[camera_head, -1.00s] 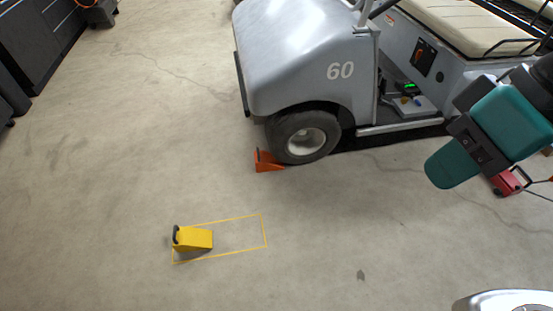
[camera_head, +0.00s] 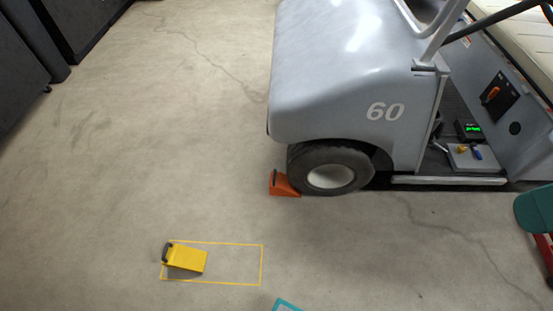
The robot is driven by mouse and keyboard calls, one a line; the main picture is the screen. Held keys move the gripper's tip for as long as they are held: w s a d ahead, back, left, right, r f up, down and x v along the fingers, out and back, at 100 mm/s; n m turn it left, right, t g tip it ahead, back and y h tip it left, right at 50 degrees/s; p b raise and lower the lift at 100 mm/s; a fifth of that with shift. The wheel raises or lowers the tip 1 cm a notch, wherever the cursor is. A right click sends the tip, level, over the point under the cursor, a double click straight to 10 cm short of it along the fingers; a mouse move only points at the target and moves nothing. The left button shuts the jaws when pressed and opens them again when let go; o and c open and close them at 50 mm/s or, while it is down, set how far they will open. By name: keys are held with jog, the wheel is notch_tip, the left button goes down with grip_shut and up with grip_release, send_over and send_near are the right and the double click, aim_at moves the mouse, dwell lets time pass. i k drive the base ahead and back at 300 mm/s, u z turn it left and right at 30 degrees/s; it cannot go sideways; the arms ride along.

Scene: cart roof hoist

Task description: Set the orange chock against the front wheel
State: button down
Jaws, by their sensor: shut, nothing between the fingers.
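The orange chock (camera_head: 284,185) sits on the floor at the left side of the cart's front wheel (camera_head: 331,175). Its low end is at the foot of the tyre, and it seems to touch the tyre there. Its dark handle is on the side away from the wheel. The grey cart (camera_head: 345,75) bears the number 60. My gripper is not in view.
A yellow chock (camera_head: 187,258) stands in the left end of a yellow outlined rectangle (camera_head: 262,265) on the floor. Dark cabinets (camera_head: 85,25) are at the top left. A red object (camera_head: 546,250) is cut off at the right edge.

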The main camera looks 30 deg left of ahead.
aim_at(279, 185)
jog(key=u, duration=0.25)
jog(key=i, duration=0.85)
jog(key=u, duration=1.4)
jog(key=i, duration=0.7)
jog(key=u, duration=0.8)
